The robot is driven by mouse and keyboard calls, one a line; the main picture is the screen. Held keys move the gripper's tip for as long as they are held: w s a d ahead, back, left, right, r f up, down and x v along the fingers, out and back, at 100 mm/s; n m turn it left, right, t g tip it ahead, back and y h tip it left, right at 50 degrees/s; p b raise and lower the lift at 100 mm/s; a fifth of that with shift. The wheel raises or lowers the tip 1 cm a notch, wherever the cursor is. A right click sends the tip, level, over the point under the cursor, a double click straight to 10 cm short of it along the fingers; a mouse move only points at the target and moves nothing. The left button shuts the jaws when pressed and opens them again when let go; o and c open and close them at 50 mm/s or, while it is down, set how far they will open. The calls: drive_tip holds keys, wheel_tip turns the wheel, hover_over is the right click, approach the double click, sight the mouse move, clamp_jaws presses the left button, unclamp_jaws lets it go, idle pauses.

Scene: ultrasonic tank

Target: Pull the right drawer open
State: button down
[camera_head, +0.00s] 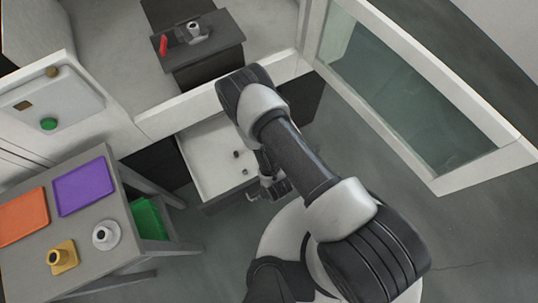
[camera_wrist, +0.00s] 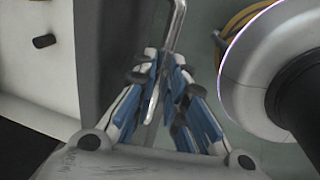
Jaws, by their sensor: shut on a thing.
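The drawer (camera_head: 212,160) stands out from under the white counter, its pale inside showing in the head view. Its grey front also shows in the wrist view (camera_wrist: 98,50). In the wrist view my gripper (camera_wrist: 163,75) is shut on the drawer's metal bar handle (camera_wrist: 177,22), with the bar running between the blue-and-white fingers. In the head view my gripper (camera_head: 275,188) is at the drawer's front, partly hidden by my arm. Small dark pieces (camera_head: 238,154) lie inside the drawer; one shows in the wrist view (camera_wrist: 44,41).
A grey table (camera_head: 118,232) at lower left holds an orange tray (camera_head: 22,216), a purple tray (camera_head: 84,186) and small cups. A green crate (camera_head: 149,218) is beneath it. A glass-panelled frame (camera_head: 400,95) stands at right. Floor is clear at lower right.

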drive_tip(key=c, duration=1.6)
unclamp_jaws()
drive_tip(key=shift+c, duration=0.2)
wheel_tip(320, 180, up, 12)
drive_tip(key=s+d, duration=0.1)
drive_tip(key=s, duration=0.1)
drive_tip(key=shift+w+d+f, duration=0.1)
